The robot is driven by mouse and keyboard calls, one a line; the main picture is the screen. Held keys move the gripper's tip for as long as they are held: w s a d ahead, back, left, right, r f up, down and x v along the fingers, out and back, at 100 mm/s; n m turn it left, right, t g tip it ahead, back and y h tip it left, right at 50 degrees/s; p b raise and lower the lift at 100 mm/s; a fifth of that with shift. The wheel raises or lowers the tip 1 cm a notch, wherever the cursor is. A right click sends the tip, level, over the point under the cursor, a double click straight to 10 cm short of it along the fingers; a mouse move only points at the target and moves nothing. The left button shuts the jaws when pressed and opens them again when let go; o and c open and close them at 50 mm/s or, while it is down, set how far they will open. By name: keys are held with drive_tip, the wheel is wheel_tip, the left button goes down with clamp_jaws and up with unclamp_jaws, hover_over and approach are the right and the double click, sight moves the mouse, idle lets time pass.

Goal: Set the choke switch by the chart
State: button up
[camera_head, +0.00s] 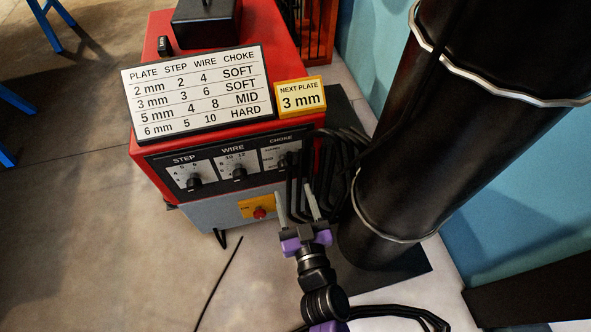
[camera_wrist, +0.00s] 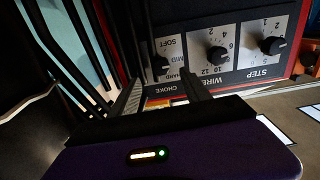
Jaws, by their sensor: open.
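The red machine (camera_head: 140,150) has a black front panel with three dials marked STEP, WIRE and CHOKE. The choke switch (camera_wrist: 160,65) is a dark knob with SOFT, MID and HARD around it; which mark it points to I cannot tell. In the head view, cables partly cover the choke dial (camera_head: 272,155). The chart (camera_head: 198,90) reads 2 mm SOFT, 3 mm SOFT, 5 mm MID, 6 mm HARD. A yellow-edged card (camera_head: 300,97) reads NEXT PLATE 3 mm. My gripper (camera_head: 294,196) is open and empty, close to the choke dial; its fingers (camera_wrist: 160,80) appear on either side below the knob.
Black cables (camera_head: 340,150) hang right beside the choke dial and my gripper. A large dark cylinder (camera_head: 440,130) stands to the right. The step knob (camera_head: 194,183) and wire knob (camera_head: 239,174) sit to the left. Floor at left is mostly open.

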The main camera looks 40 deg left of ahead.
sight(286, 169)
drive_tip(key=shift+r+b+x, duration=0.15)
drive_tip(key=shift+b+x, duration=0.25)
drive_tip(key=shift+x, duration=1.6)
drive_tip(key=shift+r+b+x, duration=0.15)
drive_tip(key=shift+b+x, duration=0.25)
drive_tip(key=shift+x, duration=1.55)
drive_tip(key=shift+s, duration=0.1)
clamp_jaws()
